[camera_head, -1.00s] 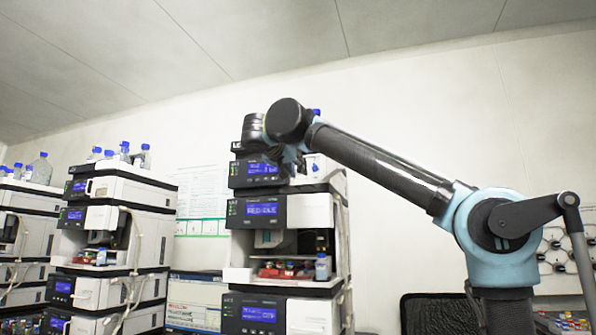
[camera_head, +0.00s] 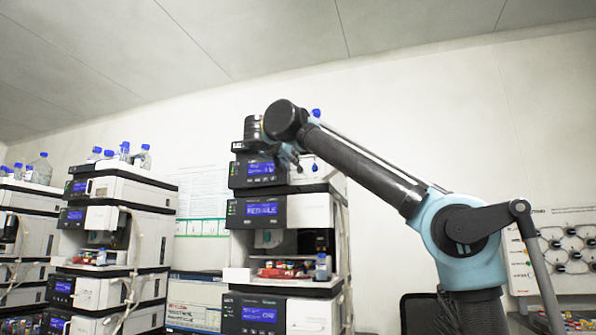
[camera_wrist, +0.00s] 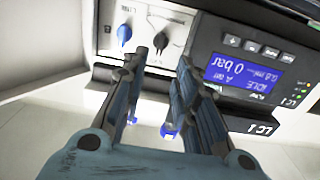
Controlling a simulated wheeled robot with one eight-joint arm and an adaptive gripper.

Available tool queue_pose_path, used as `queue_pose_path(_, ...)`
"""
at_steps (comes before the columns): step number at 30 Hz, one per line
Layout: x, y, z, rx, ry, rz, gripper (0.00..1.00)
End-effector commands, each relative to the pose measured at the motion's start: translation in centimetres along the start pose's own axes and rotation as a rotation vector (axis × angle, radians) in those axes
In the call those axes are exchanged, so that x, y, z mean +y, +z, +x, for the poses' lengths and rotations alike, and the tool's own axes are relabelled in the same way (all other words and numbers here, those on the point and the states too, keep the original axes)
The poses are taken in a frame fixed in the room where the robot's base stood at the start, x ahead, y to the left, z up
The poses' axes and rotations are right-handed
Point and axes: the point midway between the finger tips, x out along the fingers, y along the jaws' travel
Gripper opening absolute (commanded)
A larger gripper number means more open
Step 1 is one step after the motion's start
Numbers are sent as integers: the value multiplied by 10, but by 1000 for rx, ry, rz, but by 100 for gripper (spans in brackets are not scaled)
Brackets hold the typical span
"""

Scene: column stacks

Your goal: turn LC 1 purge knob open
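In the wrist view, the LC 1 front panel (camera_wrist: 255,70) appears upside down, with a lit blue display and an "LC 1" label. On its pale left part are a blue pointer knob (camera_wrist: 124,33) and a small dark knob (camera_wrist: 160,41); I cannot read which is the purge knob. My gripper (camera_wrist: 162,62) is open and empty, its two fingers apart, with the dark knob showing between and beyond their tips. No contact shows. In the head view, my gripper (camera_head: 290,155) is in front of the stack's top module (camera_head: 260,168) and partly covers its panel.
Below the top module are further modules, with an open bay (camera_head: 285,260) holding small bottles. Another stack (camera_head: 115,220) stands to the left. Blue-capped bottles (camera_head: 135,155) stand on it. A dark chair back (camera_head: 425,315) is at the lower right.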

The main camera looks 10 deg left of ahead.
Motion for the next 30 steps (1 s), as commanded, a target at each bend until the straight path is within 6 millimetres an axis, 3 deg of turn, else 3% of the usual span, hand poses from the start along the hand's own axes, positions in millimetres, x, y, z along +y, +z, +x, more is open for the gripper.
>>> queue_pose_path(9,1,0,52,0,3,0,28)
queue_pose_path(15,1,0,76,0,2,0,28)
queue_pose_path(29,0,0,86,0,-1,0,28)
queue_pose_path(30,0,0,86,0,-1,0,21)
